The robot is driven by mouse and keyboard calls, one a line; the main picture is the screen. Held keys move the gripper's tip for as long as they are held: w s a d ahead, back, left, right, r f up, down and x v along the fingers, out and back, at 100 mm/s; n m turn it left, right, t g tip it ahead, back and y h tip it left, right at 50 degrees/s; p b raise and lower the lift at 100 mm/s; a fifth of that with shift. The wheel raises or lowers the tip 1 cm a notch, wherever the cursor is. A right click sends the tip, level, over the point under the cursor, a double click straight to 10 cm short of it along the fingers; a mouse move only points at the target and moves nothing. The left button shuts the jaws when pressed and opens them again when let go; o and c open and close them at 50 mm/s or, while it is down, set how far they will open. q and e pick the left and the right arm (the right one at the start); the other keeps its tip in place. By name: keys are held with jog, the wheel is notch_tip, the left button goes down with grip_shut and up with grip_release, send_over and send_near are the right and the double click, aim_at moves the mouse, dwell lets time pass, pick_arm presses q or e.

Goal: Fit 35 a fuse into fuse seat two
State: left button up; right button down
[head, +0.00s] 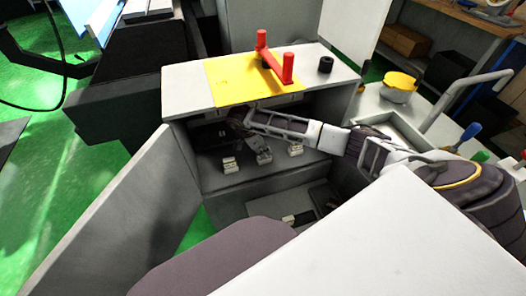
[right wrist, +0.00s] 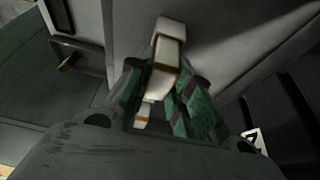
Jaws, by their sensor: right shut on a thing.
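Three pale fuse seats stand in a row inside the open cabinet (head: 190,143) in the head view: a left one (head: 230,166), a middle one (head: 264,159) and a right one (head: 295,150). My right arm reaches in from the right, and my right gripper (head: 259,146) points down at the middle seat. In the right wrist view, the gripper's green-padded fingers (right wrist: 157,98) are shut on a pale fuse with brass-coloured bands (right wrist: 158,82). Fuse and seat overlap there, so I cannot tell whether the fuse is seated. My left gripper is out of view.
The cabinet door (head: 125,215) stands open at the left. On the cabinet top are a yellow plate (head: 232,88), a red handle (head: 274,66) and a black knob (head: 326,64). A small pale piece (head: 289,219) sits in the lower compartment.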

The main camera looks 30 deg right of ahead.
jog(key=shift+f, duration=0.3)
jog(key=c, duration=1.5)
grip_release()
jog(key=shift+f, duration=0.1)
jog(key=shift+o, duration=1.1)
jog(key=shift+r, duration=0.35)
jog(key=v, duration=0.4)
jog(key=shift+a+r+p, duration=0.15)
jog(key=shift+r+p, duration=0.15)
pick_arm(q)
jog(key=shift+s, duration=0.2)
pick_arm(e)
jog(key=shift+w+a, duration=0.45)
jog(key=shift+a, duration=1.5)
jog(key=shift+w+a, duration=0.5)
jog(key=shift+a, duration=1.45)
jog(key=shift+w+a, duration=0.45)
jog(key=shift+a, duration=1.5)
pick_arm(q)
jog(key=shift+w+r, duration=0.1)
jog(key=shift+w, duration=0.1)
